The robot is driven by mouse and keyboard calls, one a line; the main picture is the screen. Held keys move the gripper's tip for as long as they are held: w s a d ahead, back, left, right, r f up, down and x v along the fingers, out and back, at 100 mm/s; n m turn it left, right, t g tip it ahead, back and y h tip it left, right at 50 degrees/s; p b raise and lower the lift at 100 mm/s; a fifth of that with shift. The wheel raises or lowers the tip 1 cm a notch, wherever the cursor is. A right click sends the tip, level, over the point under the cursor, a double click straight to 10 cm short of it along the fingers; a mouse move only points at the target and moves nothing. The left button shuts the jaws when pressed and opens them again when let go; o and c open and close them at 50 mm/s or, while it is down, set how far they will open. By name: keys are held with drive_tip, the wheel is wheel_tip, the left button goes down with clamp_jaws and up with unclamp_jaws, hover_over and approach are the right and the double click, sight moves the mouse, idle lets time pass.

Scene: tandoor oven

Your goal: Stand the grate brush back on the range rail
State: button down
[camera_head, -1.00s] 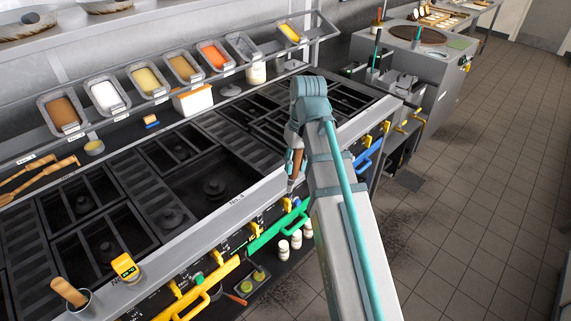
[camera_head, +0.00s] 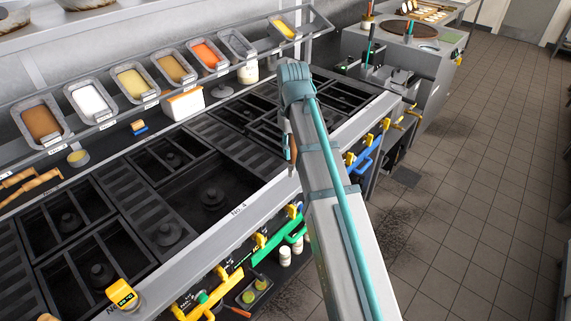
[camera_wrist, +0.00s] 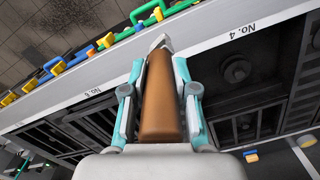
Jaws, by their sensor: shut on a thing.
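The grate brush (camera_wrist: 161,105) has a brown wooden handle and a pale grey far end in the wrist view. My gripper (camera_wrist: 158,78) is shut on it, with a teal-edged finger on each side of the handle.
Yellow knobs (camera_head: 260,240) and a green handle (camera_head: 285,235) stick out below the rail. A yellow timer (camera_head: 121,293) sits on the rail at lower left. Food pans (camera_head: 130,80) line the back. Tiled floor (camera_head: 465,200) is clear at right.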

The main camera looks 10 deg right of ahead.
drive_tip(key=w+a+f+p, duration=0.1)
drive_tip(key=w+f, duration=0.3)
drive_tip(key=f, duration=0.5)
drive_tip(key=shift+w+p, duration=0.4)
drive_tip(key=shift+p, duration=0.3)
drive_tip(key=c, duration=0.9)
unclamp_jaws()
drive_tip(key=shift+f, duration=0.1)
wheel_tip(320, 180, up, 12)
drive_tip(key=b, duration=0.3)
drive_tip(key=shift+w+r, duration=0.2)
drive_tip(key=shift+w, duration=0.05)
drive_tip(key=shift+f, duration=0.1)
